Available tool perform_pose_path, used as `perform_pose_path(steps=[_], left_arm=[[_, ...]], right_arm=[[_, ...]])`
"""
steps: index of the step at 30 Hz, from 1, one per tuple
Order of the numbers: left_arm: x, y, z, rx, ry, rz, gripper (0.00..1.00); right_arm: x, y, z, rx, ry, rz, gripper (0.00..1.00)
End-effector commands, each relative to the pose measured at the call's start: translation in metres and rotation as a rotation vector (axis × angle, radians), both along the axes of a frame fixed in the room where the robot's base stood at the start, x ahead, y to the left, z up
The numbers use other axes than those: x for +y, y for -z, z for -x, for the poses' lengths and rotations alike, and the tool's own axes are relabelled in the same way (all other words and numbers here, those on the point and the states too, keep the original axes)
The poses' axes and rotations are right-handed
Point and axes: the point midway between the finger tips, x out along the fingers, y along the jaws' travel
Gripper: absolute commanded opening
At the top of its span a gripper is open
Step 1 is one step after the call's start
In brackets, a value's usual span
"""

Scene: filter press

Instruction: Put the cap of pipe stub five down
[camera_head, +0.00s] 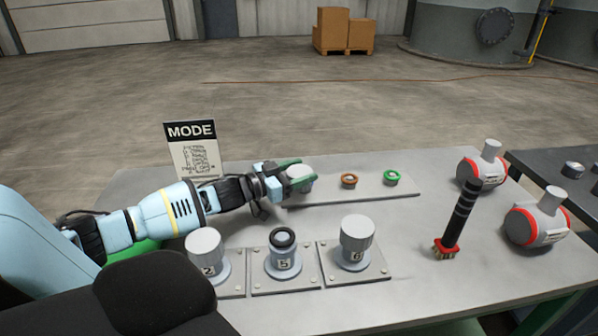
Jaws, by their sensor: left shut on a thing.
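Pipe stub five (283,255) stands upright on its square plate, its dark-rimmed top uncovered, in the front middle of the table. My left gripper (291,176) reaches in from the left and is shut on a light grey cap (302,180). The gripper and cap are behind stub five, at the left end of a pale flat strip (372,193). I cannot tell whether the cap touches the strip. My right gripper is not in view.
Capped stubs two (206,250) and six (355,240) flank stub five. A black-handled brush (460,215) and two red-and-grey fittings (537,217) stand right. A MODE sign (192,150) stands at back left.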

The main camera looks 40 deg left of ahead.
Motion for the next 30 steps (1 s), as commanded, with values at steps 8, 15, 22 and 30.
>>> perform_pose_path(steps=[8,15,22,30], left_arm=[[0.0,0.008,0.0,0.002,-0.001,0.002,0.38],[0.0,0.014,0.0,0.004,-0.001,0.001,0.38],[-0.001,0.017,0.001,0.01,-0.001,0.001,0.81],[-0.001,0.017,0.001,0.013,0.0,0.001,0.81]], right_arm=[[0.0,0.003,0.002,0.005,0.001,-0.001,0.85],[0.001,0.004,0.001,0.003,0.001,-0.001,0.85],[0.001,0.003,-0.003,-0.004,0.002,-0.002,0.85],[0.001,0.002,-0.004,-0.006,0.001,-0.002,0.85]])
